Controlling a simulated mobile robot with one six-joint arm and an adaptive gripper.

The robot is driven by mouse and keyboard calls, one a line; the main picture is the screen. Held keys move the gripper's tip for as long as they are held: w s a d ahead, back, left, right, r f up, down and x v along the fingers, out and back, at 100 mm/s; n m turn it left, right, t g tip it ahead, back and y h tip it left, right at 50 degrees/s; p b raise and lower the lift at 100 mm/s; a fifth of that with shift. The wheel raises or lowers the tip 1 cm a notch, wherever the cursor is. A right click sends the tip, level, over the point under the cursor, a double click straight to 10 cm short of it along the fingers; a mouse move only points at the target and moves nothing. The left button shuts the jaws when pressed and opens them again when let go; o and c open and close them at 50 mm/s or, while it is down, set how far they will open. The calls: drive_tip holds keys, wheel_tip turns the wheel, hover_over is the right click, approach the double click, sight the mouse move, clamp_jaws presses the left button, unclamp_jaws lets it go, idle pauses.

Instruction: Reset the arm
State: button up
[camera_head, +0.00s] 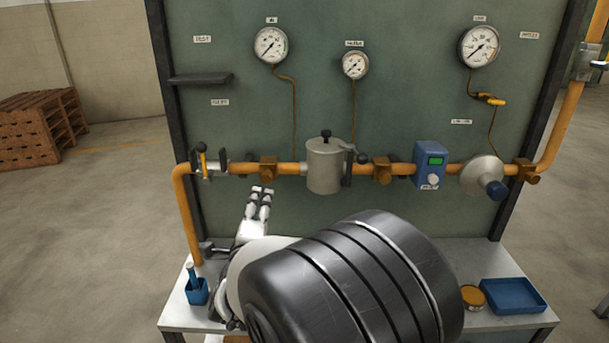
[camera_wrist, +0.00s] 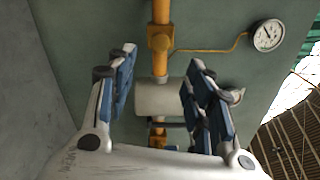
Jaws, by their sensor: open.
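My gripper (camera_head: 260,197) is in front of the panel, below the orange pipe and to the left of the grey cylindrical housing (camera_head: 324,168). My dark arm link hides much of the bench behind it. In the wrist view, the blue-padded fingers of my gripper (camera_wrist: 158,85) stand wide apart with nothing between them. The grey housing (camera_wrist: 155,97) shows beyond the fingers, apart from them.
The green panel (camera_head: 400,110) carries an orange pipe (camera_head: 290,168), several gauges, a blue device (camera_head: 429,165) and a grey regulator (camera_head: 482,175). The bench holds a blue cup (camera_head: 197,291), a blue tray (camera_head: 513,295) and a round orange tin (camera_head: 473,297).

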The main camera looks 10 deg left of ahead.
drive_tip(key=s+d+r+n+g, duration=0.3)
drive_tip(key=d+n, duration=0.2)
drive_tip(key=d, duration=0.5)
drive_tip(key=s+d+r+n+g, duration=0.25)
drive_tip(key=d+n, duration=0.25)
drive_tip(key=d, duration=0.4)
drive_tip(key=s+d+f+n+g+h, duration=0.2)
drive_tip(key=s+d+f+n+g, duration=0.1)
drive_tip(key=s+d, duration=0.7)
drive_tip(key=s+d+f+n+g+h, duration=0.2)
drive_tip(key=s+d+f+n+g, duration=0.2)
drive_tip(key=s+d, duration=0.6)
drive_tip(key=s, duration=0.6)
drive_tip(key=shift+s+d+f+n, duration=0.25)
drive_tip(key=shift+s+f+n, duration=0.1)
drive_tip(key=shift+s+n, duration=0.05)
